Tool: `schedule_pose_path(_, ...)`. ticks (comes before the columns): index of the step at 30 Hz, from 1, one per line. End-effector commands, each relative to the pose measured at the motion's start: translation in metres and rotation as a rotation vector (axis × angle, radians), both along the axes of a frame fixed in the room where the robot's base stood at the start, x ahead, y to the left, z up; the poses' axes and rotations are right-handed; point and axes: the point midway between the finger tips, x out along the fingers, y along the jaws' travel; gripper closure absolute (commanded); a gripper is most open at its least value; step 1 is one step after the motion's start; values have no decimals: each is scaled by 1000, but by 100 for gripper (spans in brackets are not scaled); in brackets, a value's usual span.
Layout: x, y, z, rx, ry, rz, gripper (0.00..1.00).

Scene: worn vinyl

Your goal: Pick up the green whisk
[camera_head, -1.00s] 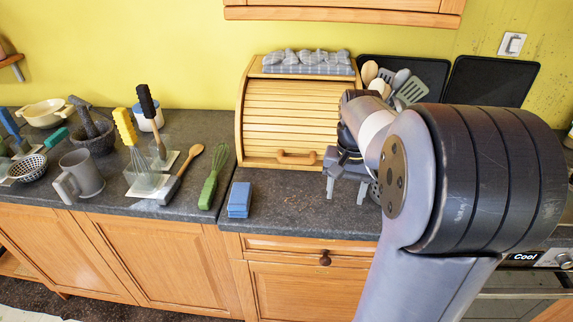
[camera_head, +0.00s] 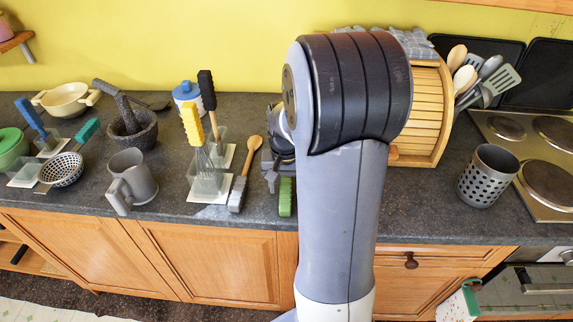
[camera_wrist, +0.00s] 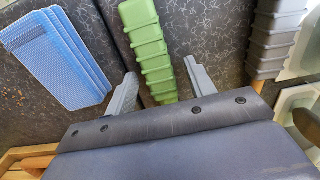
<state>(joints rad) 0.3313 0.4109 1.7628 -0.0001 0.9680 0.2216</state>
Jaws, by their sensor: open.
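The green whisk's ribbed handle (camera_head: 286,198) shows on the dark counter near its front edge, with the rest hidden behind my arm. In the wrist view the green handle (camera_wrist: 150,52) lies between the two grey fingers of my gripper (camera_wrist: 160,70). The fingers are apart, one on each side of the handle, with gaps visible. Part of my gripper (camera_head: 275,172) also shows in the head view, beside my arm and over the whisk. The whisk's wires are out of sight in both views.
A grey mug (camera_head: 132,180) stands farther left, and a perforated holder (camera_head: 487,177) stands right.

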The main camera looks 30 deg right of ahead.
Motion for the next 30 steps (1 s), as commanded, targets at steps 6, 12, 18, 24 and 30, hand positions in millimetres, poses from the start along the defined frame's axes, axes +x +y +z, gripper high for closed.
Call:
schedule_pose_path(6,0,0,-1,-1,-1,0,48)
schedule_pose_path(12,0,0,-1,0,0,0,64)
schedule_pose_path(18,0,0,-1,0,0,0,80)
schedule_pose_path(24,0,0,-1,0,0,0,96)
schedule_pose_path(30,0,0,0,-1,-1,0,98)
